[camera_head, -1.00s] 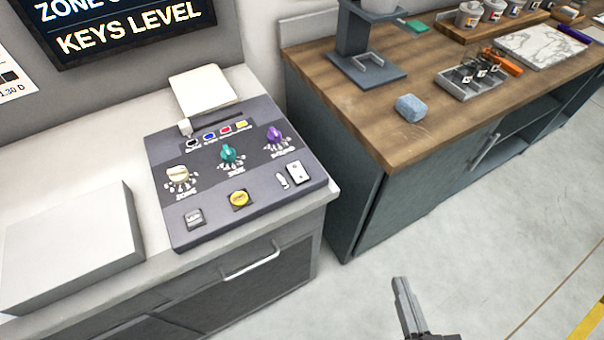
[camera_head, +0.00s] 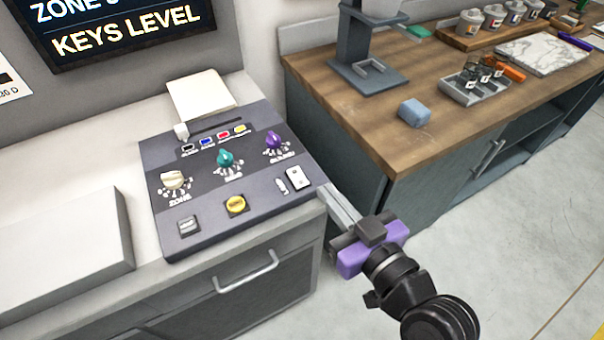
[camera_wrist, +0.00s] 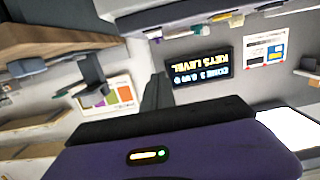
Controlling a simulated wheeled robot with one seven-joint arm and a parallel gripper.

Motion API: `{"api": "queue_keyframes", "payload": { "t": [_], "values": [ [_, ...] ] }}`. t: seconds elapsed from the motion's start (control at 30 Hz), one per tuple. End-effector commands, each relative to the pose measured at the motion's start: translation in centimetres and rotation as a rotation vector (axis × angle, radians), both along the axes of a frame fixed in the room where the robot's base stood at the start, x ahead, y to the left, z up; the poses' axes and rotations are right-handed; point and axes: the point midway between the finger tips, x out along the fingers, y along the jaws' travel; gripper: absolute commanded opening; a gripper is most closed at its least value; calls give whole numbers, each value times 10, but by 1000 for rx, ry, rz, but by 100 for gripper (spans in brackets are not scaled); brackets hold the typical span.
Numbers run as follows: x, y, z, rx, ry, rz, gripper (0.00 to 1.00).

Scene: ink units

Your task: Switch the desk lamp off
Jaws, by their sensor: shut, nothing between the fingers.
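I cannot make out a desk lamp in either view. In the head view a dark grey control panel (camera_head: 205,215) sits on the left counter. It has a white switch plate (camera_head: 298,178) at its right, a yellow button (camera_head: 236,205), a square grey button (camera_head: 188,225), and cream, teal and purple knobs. My gripper (camera_head: 328,193) is shut and empty, its fingers pointing up and left by the panel's right edge. Whether the tips touch anything is unclear.
A wooden bench (camera_head: 350,105) at the right holds a grey stand (camera_head: 358,50), a blue block (camera_head: 414,112) and a small tray (camera_head: 475,90). A pale box (camera_head: 65,235) lies left of the panel. A drawer handle (camera_head: 245,272) sticks out below. The right floor is clear.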

Motion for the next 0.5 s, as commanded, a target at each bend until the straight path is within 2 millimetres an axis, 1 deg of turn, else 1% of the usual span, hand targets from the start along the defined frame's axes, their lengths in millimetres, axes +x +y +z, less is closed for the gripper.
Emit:
{"api": "queue_keyframes", "payload": {
  "t": [0.13,0.23,0.5],
  "values": [
    [5,3,0,1,0,-1,0],
    [15,9,0,0,-1,-1,0],
    [56,38,-6,0,0,1,0]
  ]
}}
